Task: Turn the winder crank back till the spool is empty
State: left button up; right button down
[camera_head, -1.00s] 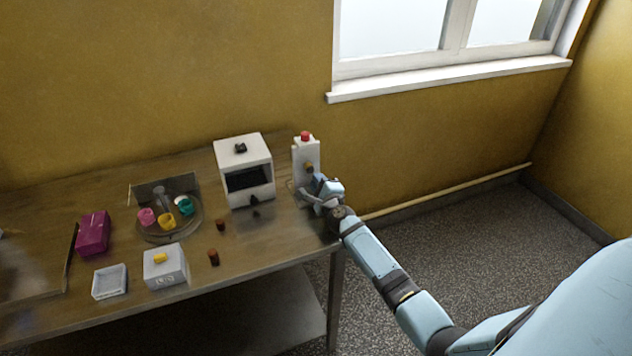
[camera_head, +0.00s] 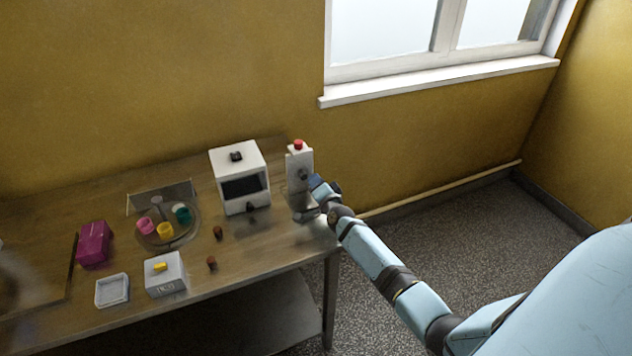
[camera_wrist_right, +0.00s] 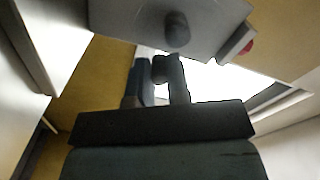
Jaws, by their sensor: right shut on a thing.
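The winder (camera_head: 294,165) is a pale upright block with a red knob (camera_head: 298,145) on top, at the right end of the table. A dark grey round part (camera_head: 303,174) shows on its front face; I see no brown winding there. My right gripper (camera_head: 311,199) is low in front of the winder, shut on what appears to be the crank, which is mostly hidden by the fingers. In the right wrist view the winder's grey body (camera_wrist_right: 135,22) and a short dark cylinder (camera_wrist_right: 177,30) are above the gripper (camera_wrist_right: 158,78). My left gripper is not in view.
A white box machine (camera_head: 238,160) with a dark opening stands just left of the winder. Further left are a round turntable (camera_head: 168,240) with coloured cups, a white block (camera_head: 165,275), a shallow tray (camera_head: 112,291), a magenta box (camera_head: 93,243) and two small brown pieces.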

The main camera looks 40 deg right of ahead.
jog(key=shift+r+n+p, duration=0.2)
jog(key=shift+n+p, duration=0.15)
jog(key=shift+n, duration=0.45)
jog(key=c, duration=1.1)
grip_release()
jog(key=shift+s, duration=0.1)
jog(key=b+v, duration=0.1)
jog(key=v, duration=1.2)
jog(key=shift+s+a+r, duration=0.1)
jog(key=shift+s+a, duration=0.05)
jog(key=shift+s, duration=0.15)
